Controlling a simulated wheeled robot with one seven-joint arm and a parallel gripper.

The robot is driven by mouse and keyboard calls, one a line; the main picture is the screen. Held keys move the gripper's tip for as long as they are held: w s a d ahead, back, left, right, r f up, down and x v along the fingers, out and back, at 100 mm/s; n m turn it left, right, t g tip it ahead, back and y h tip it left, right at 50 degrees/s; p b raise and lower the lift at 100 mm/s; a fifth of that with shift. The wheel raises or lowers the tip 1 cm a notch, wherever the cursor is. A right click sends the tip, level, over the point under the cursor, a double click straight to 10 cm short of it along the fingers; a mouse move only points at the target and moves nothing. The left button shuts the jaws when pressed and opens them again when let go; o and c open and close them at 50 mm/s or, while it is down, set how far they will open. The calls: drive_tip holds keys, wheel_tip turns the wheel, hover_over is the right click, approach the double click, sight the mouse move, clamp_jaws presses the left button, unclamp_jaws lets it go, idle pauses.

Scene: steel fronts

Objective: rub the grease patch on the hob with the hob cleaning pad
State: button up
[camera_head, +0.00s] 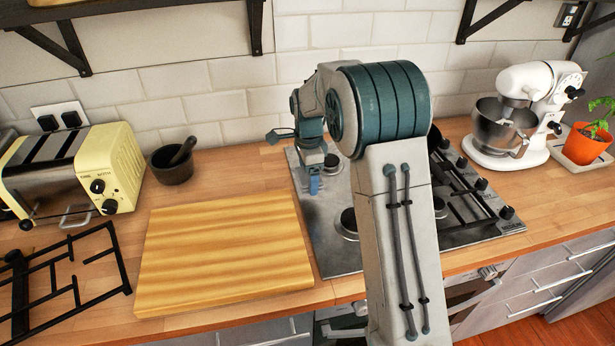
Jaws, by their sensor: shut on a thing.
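The steel hob (322,225) is set into the wooden worktop. My arm crosses in front of it and hides its middle. My gripper (314,184) points down over the left rear part of the hob. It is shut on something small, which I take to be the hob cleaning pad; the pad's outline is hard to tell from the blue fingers. I cannot tell whether it touches the steel. I cannot make out the grease patch; it may be hidden by my arm or gripper.
A wooden board (222,255) lies left of the hob. A dark mortar (171,168), a yellow toaster (75,175) and a loose black pan grate (65,285) are further left. A grate (465,195) covers the hob's right side. A white mixer (520,110) and potted plant (585,145) stand right.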

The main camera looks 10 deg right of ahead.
drive_tip(key=shift+r+p, duration=0.6)
drive_tip(key=shift+r, duration=0.6)
